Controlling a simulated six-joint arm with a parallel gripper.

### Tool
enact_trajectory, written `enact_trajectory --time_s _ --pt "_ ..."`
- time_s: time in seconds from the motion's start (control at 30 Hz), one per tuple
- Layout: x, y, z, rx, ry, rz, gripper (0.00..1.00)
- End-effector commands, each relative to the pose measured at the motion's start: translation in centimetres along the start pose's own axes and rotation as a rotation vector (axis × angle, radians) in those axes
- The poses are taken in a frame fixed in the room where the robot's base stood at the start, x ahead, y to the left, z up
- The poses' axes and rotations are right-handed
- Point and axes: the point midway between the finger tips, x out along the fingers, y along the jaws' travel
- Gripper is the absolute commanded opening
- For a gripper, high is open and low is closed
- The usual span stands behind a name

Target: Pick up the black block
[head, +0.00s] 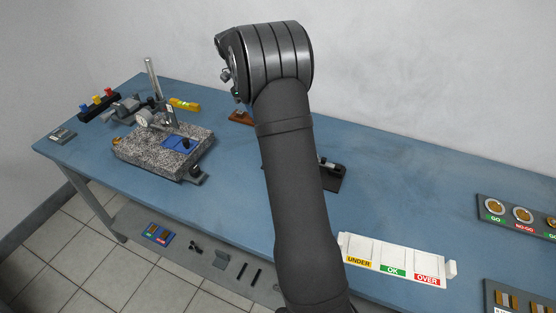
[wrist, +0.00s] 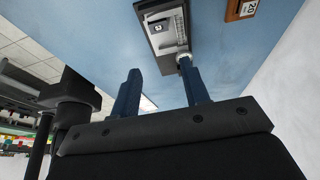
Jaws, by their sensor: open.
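In the wrist view a small black block (wrist: 158,25) with a white mark sits on a dark-framed grey fixture (wrist: 178,56), beside a silver part. In the head view the dark fixture (head: 328,184) is partly hidden behind my arm. My gripper (wrist: 158,76) shows two blue fingers, spread apart with nothing between them. The fixture lies beyond the fingertips, and the right finger overlaps its edge in the picture; I cannot tell whether they touch. My fingers are not visible in the head view.
A granite plate (head: 140,155) with a gauge stand (head: 153,80) stands at the left. A white tray (head: 375,252) marked UNDER, OK and OVER lies front right. A brown piece (wrist: 241,9) marked 20 lies near the fixture. Blue bench (head: 420,185) is clear at centre right.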

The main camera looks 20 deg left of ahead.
Motion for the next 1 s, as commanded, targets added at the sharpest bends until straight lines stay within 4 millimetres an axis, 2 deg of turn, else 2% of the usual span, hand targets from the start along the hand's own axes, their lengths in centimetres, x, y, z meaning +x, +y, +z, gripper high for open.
enact_trajectory --time_s 0.07,0.17,0.6,0.9,1.0 --pt "-0.7 0.4 0.5 0.005 0.016 -0.006 0.42" --pt "0.0 0.6 0.6 0.010 0.023 -0.005 0.42" --pt "9.2 0.5 0.3 0.009 0.022 -0.004 0.42" --pt "11.7 0.4 0.4 0.009 0.020 -0.006 0.42" --pt "13.1 0.3 0.5 0.008 0.022 -0.004 0.42"
